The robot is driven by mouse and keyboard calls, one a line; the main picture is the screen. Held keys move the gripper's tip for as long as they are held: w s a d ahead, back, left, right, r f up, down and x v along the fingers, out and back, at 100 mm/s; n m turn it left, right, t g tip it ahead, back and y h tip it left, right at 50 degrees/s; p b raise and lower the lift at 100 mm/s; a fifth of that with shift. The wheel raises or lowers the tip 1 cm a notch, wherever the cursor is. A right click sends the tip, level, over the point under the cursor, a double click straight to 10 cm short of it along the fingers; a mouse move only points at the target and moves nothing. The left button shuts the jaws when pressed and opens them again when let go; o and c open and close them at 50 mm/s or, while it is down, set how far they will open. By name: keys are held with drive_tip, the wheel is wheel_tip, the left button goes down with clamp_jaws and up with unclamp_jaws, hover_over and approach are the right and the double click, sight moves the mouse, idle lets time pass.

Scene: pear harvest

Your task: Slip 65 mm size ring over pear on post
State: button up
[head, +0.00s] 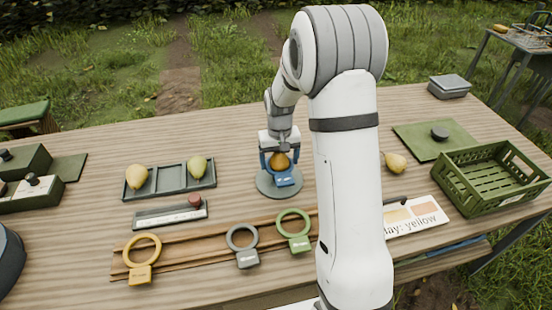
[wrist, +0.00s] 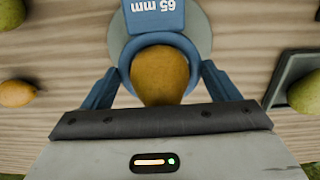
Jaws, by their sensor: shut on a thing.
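The 65 mm size ring is blue with a labelled tab (wrist: 155,17); in the head view its tab (head: 286,180) faces the front. The yellow-brown pear (wrist: 160,75) shows inside the ring, its top above the band, and also in the head view (head: 279,161). The near part of the ring is hidden by the pear and my gripper. My gripper (head: 279,165) points down over the post, its blue fingers on either side of the ring, shut on it. The round grey post base (head: 266,190) shows below; the post itself is hidden.
Yellow (head: 143,248), grey (head: 242,240) and green (head: 294,225) rings stand on a wooden rack (head: 195,247). A tray (head: 171,187) with two pears is to the left. A loose pear (head: 395,162), a sign (head: 415,214) and a green crate (head: 480,194) are to the right.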

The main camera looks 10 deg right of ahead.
drive_tip(key=shift+f+b, duration=0.7)
drive_tip(key=shift+f, duration=0.4)
drive_tip(key=shift+s+f, duration=0.25)
drive_tip(key=shift+f, duration=0.05)
drive_tip(key=o, duration=0.9)
drive_tip(key=r, duration=0.8)
drive_tip(key=shift+w+r, duration=0.2)
drive_tip(key=shift+r, duration=0.05)
